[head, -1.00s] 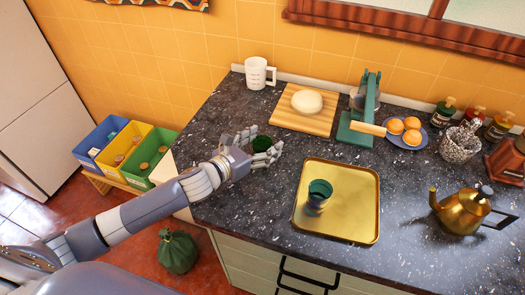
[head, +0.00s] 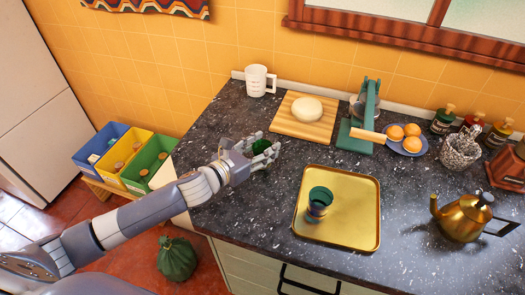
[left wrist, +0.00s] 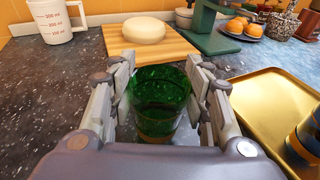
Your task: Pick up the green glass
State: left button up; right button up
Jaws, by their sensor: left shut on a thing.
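The green glass (head: 260,147) is between the fingers of my left gripper (head: 258,150), over the dark speckled counter to the left of the gold tray. In the left wrist view the green glass (left wrist: 158,100) stands upright between the two fingers of my left gripper (left wrist: 165,95). The gripper is shut on it, with fingers on both sides. Its lower part is partly hidden by the gripper body. I cannot tell whether its base touches the counter. My right gripper is not in view.
A gold tray (head: 345,232) holds a blue-green cup (head: 318,201) to the right. Behind are a white measuring cup (head: 257,80), a wooden board (head: 290,124) with dough (head: 307,107), and a green press (head: 366,120). A gold kettle (head: 462,218) stands at the right.

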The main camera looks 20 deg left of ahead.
pick_arm(q)
notch_tip(320, 180, up, 2)
jog(key=shift+r, duration=0.1)
jog(key=f+b+v, duration=0.1)
jog(key=b+v, duration=0.4)
jog(key=v, duration=1.1)
jog(key=shift+s+d+f, duration=0.2)
jog(key=shift+s+d, duration=0.15)
